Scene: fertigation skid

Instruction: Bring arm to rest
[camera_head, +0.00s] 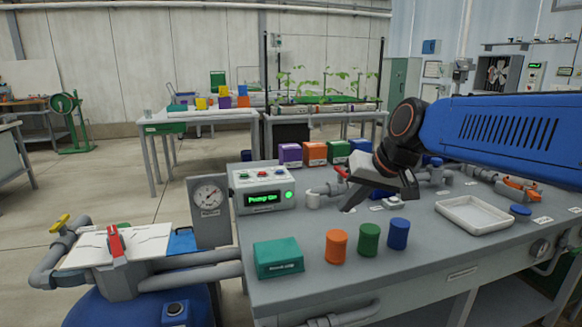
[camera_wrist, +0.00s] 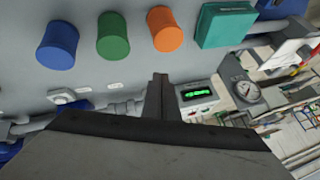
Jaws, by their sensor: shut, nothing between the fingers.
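My arm reaches in from the right in the head view, with its blue link over the right part of the grey workbench (camera_head: 290,285). My gripper (camera_head: 346,210) hangs above the bench, behind the orange, green and blue cylinders, pointing down and to the left. Its fingers are shut with nothing between them. In the wrist view the gripper (camera_wrist: 159,78) shows as a dark narrow tip at the centre, apart from the cylinders.
An orange (camera_head: 336,246), a green (camera_head: 369,239) and a blue cylinder (camera_head: 398,233) stand near the front edge. A teal box (camera_head: 278,258), a "Pump On" control box (camera_head: 264,190), a pressure gauge (camera_head: 208,196) and a white tray (camera_head: 444,206) are nearby. Pipes run behind the gripper.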

